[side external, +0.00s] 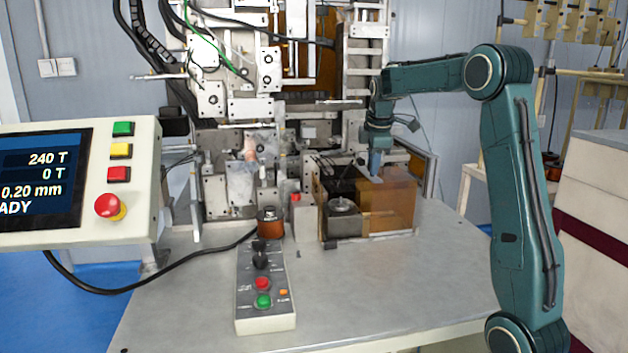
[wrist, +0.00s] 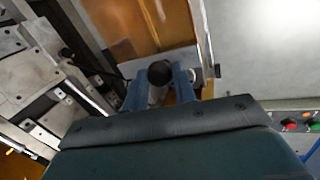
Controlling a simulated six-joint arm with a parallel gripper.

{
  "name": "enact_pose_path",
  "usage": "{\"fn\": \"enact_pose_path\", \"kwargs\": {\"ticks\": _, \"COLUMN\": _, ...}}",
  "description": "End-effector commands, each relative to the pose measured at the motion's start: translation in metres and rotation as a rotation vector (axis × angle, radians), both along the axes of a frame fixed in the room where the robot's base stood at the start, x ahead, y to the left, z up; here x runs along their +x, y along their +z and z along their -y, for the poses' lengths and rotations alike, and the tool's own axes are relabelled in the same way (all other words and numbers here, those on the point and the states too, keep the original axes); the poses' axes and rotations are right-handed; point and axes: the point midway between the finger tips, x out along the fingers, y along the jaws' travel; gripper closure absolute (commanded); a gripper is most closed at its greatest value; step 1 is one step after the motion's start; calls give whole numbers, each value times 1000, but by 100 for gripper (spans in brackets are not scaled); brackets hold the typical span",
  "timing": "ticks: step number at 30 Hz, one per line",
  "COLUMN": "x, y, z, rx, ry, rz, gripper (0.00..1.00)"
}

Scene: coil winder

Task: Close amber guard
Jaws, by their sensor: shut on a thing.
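The amber guard (side external: 392,206) is a see-through orange-brown panel at the right of the machine's work area. It stands to the right of the dark block with a round metal top (side external: 344,217), which shows uncovered from the side. My gripper (side external: 375,168) is at the guard's top edge. In the wrist view, my gripper (wrist: 160,88) has its two blue fingers around a dark round knob (wrist: 160,72) at the edge of the amber guard (wrist: 140,22). The fingers hide part of the knob's mount.
A control box (side external: 264,285) with buttons and a copper-coloured coil (side external: 270,222) are on the grey table (side external: 380,290). A display panel (side external: 80,185) stands at the left. The winder's frame (side external: 235,105) rises behind. The table's front right is clear.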

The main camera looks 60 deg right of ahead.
Motion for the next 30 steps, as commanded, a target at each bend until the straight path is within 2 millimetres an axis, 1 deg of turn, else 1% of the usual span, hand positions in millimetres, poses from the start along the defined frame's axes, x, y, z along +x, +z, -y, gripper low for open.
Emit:
{"fn": "enact_pose_path", "kwargs": {"ticks": 5, "x": 12, "y": 0, "z": -11, "rx": 0, "ry": 4, "rz": -2, "gripper": 100}}
{"fn": "enact_pose_path", "kwargs": {"ticks": 22, "x": 82, "y": 0, "z": -81, "rx": -3, "ry": 4, "rz": 1, "gripper": 100}}
{"fn": "enact_pose_path", "kwargs": {"ticks": 25, "x": 90, "y": 0, "z": -89, "rx": -2, "ry": 3, "rz": 2, "gripper": 100}}
{"fn": "enact_pose_path", "kwargs": {"ticks": 30, "x": 94, "y": 0, "z": -94, "rx": -1, "ry": 2, "rz": 2, "gripper": 100}}
